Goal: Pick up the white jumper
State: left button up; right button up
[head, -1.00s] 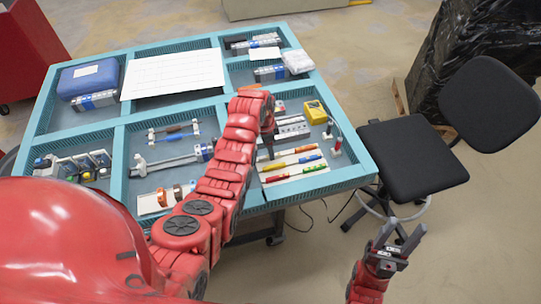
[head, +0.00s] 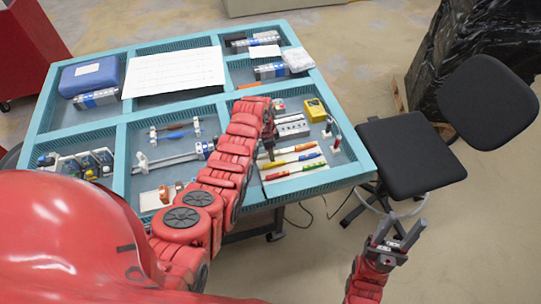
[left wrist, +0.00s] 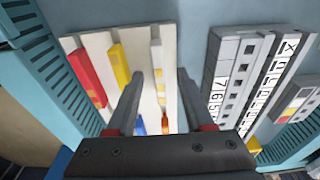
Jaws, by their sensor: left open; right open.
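The white jumper (left wrist: 156,62) is a narrow white stick with a yellowish patch. It lies on a white holder (left wrist: 142,48) beside a yellow jumper (left wrist: 118,62) and a red jumper (left wrist: 86,76). My left gripper (left wrist: 156,85) is open above the holder, with the white jumper showing between its fingers. I cannot tell how far above it is. In the head view my left gripper (head: 271,155) is over the far left part of the jumper holder (head: 314,169). My right gripper (head: 401,232) is open and empty, off the table's right side.
Grey modules with printed numbers (left wrist: 237,75) lie right of the holder in the wrist view. A yellow device (head: 315,110) stands behind it in the head view. Teal walls divide the table (head: 305,182) into compartments. A black chair (head: 410,155) stands at the right.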

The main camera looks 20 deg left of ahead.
pick_arm(q)
jog(key=shift+f, duration=0.15)
grip_shut()
dwell(0.5)
